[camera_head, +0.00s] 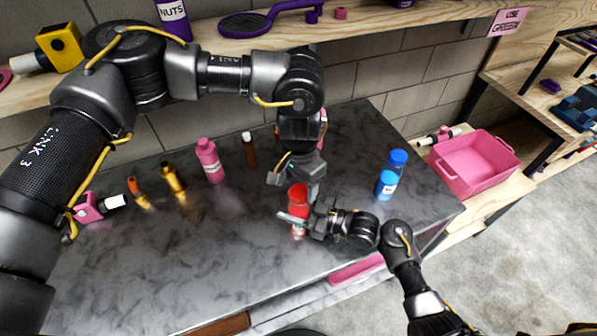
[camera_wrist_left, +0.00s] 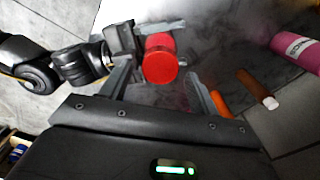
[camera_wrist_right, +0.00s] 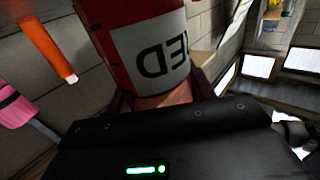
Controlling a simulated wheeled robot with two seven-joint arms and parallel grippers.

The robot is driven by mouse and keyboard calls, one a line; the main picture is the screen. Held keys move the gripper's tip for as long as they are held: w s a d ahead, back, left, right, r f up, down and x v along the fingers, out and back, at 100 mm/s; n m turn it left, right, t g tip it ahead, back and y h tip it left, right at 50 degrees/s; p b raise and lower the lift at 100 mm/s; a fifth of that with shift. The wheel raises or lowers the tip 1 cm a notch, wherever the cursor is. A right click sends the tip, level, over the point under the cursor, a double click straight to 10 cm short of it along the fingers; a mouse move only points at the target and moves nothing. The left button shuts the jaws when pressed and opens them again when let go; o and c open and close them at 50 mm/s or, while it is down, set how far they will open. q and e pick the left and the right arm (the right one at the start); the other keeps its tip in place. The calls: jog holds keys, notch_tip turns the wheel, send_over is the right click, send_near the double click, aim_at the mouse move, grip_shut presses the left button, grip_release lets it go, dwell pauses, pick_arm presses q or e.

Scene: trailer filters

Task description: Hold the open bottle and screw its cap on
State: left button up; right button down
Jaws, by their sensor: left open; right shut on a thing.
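A red bottle (camera_head: 298,228) with a white label stands at the table's front middle. Its label fills the right wrist view (camera_wrist_right: 150,55). A red cap (camera_head: 298,193) is at its top, and it shows from above in the left wrist view (camera_wrist_left: 160,58). I cannot tell whether it is screwed tight. My right gripper (camera_head: 308,217) is shut on the bottle's body from the right. My left gripper (camera_head: 305,186) is open, pointing down just above and behind the cap. In the left wrist view its fingers (camera_wrist_left: 160,88) are apart, with the cap beyond them.
Blue bottles (camera_head: 386,184) stand on the right of the dark table (camera_head: 200,270). Pink (camera_head: 209,160), brown (camera_head: 249,150) and gold (camera_head: 172,178) bottles stand at the left and back. A pink crate (camera_head: 470,177) is right of the table. The table's front left is clear.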

aim_at(299, 212)
pick_arm(q)
jog(key=shift+f, duration=1.25)
